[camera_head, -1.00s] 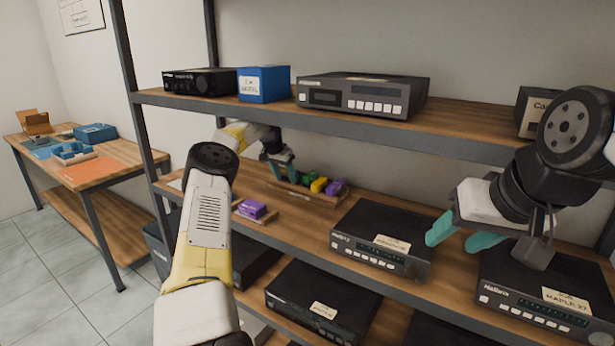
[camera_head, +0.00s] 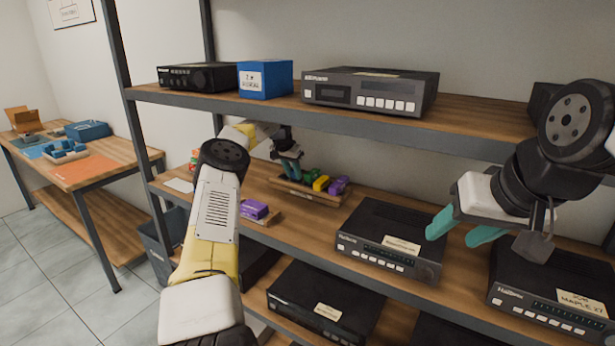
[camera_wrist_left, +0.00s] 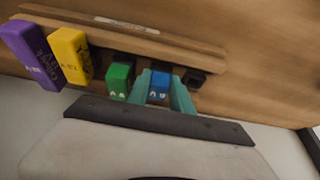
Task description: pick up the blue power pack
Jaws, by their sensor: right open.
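The blue power pack (camera_wrist_left: 158,86) stands in a slot of the wooden rack, between the two teal fingers of my left gripper (camera_wrist_left: 163,92) in the left wrist view. Whether the fingers press on it is unclear. A green pack (camera_wrist_left: 118,80) is right beside the left finger; yellow (camera_wrist_left: 71,56) and purple (camera_wrist_left: 33,54) packs stand further left. In the head view my left gripper (camera_head: 291,166) is at the left end of the rack (camera_head: 300,190) on the middle shelf, hiding the blue pack. My right gripper (camera_head: 456,229) is open and empty, in front of the shelf.
A purple pack (camera_head: 254,209) sits on a small wooden holder nearer the shelf's front edge. A black device (camera_head: 390,240) stands right of the rack. The upper shelf (camera_head: 480,115), carrying a blue box (camera_head: 265,79) and devices, is above. A side table (camera_head: 100,170) stands left.

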